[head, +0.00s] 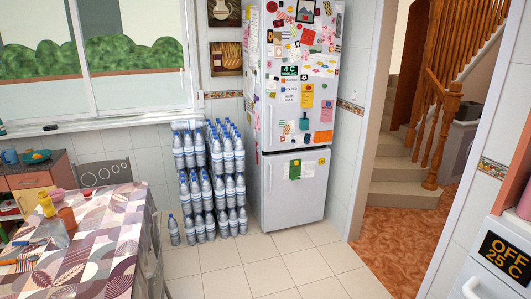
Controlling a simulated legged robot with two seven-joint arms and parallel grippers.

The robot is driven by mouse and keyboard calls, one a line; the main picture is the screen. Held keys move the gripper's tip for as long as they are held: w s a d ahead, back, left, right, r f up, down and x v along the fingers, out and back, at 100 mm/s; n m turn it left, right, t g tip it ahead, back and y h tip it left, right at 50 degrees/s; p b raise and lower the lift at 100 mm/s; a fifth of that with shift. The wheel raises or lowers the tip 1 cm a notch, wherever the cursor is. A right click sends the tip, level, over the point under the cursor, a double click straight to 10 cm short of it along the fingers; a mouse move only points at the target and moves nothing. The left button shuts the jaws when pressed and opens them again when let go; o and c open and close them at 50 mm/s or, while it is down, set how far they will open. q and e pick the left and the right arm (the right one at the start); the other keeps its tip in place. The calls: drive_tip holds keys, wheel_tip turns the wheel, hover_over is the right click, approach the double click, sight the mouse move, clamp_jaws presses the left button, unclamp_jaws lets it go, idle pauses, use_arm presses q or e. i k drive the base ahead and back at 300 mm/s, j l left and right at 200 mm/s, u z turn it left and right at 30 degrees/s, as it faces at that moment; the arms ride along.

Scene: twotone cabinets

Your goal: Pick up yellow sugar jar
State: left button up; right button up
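A small yellow jar (47,204) stands upright near the left end of the patterned table (108,241), in the left part of the head view. An orange-brown cup (67,218) stands close to its right, nearer to me. I cannot read any label on the yellow jar. Neither of my grippers shows in the head view.
A clear or grey item (53,233) lies on the table in front of the jar. Chairs (104,172) stand at the table's back and right side. Stacked water bottles (213,180) and a fridge (297,110) stand behind. A doorway opens at right.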

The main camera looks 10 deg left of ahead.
sight(45, 200)
drive_tip(key=i+j+u, duration=0.15)
drive_tip(key=i, duration=0.75)
drive_tip(key=i+l+u, duration=0.15)
drive_tip(key=i, duration=0.7)
drive_tip(key=i+l+u, duration=0.15)
drive_tip(key=i, duration=0.7)
drive_tip(key=i+j+u, duration=0.2)
drive_tip(key=i+u, duration=0.6)
drive_tip(key=i, duration=0.15)
drive_tip(key=i+l+u, duration=0.1)
drive_tip(key=i+u, duration=0.35)
drive_tip(key=i+l+u, duration=0.4)
drive_tip(key=i+j+u, duration=0.3)
drive_tip(key=i, duration=0.4)
drive_tip(key=i+l+u, duration=0.1)
drive_tip(key=i+u, duration=0.25)
drive_tip(key=i, duration=0.3)
